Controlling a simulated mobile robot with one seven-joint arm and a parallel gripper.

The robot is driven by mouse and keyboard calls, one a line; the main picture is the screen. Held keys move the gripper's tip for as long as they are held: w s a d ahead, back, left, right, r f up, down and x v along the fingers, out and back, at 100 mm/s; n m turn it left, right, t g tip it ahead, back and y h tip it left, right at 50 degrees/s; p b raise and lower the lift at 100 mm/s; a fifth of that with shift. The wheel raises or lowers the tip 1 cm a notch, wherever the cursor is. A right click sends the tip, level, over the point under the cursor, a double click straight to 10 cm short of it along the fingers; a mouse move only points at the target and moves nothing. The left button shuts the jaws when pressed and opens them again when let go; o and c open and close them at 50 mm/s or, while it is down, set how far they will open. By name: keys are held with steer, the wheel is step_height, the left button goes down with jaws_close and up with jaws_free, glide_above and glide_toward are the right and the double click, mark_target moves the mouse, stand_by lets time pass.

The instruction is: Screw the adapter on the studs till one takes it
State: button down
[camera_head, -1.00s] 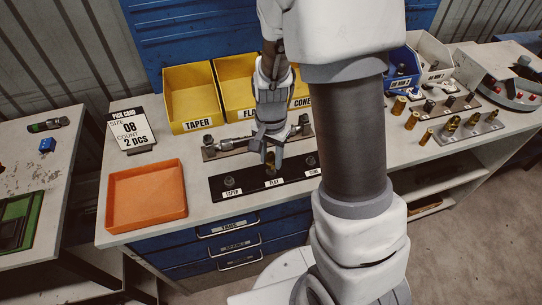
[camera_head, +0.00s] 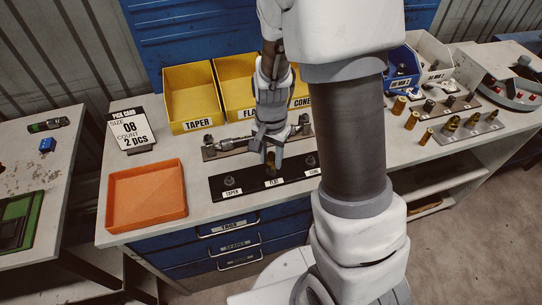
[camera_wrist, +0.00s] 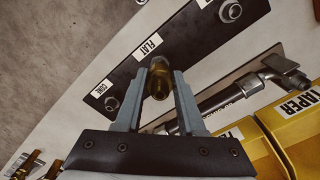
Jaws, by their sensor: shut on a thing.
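The black stud strip (camera_head: 250,185) lies on the bench with studs labelled TAPER, FLAT and CONE. The taper stud (camera_head: 229,181) and cone stud (camera_head: 311,161) are bare; they also show in the wrist view, the taper stud (camera_wrist: 230,12) at top right and the cone stud (camera_wrist: 112,103) at left. My gripper (camera_head: 270,153) points down over the middle, FLAT position. In the wrist view its fingers are shut on the brass adapter (camera_wrist: 159,86), which is in line with the flat stud. The adapter hides that stud, so I cannot tell how far it is engaged.
Brass fittings (camera_head: 412,121) and more racks stand at right. A pick card (camera_head: 130,130) stands at left.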

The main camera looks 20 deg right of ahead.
steer(key=shift+f+b, duration=0.55)
steer(key=shift+f, duration=0.2)
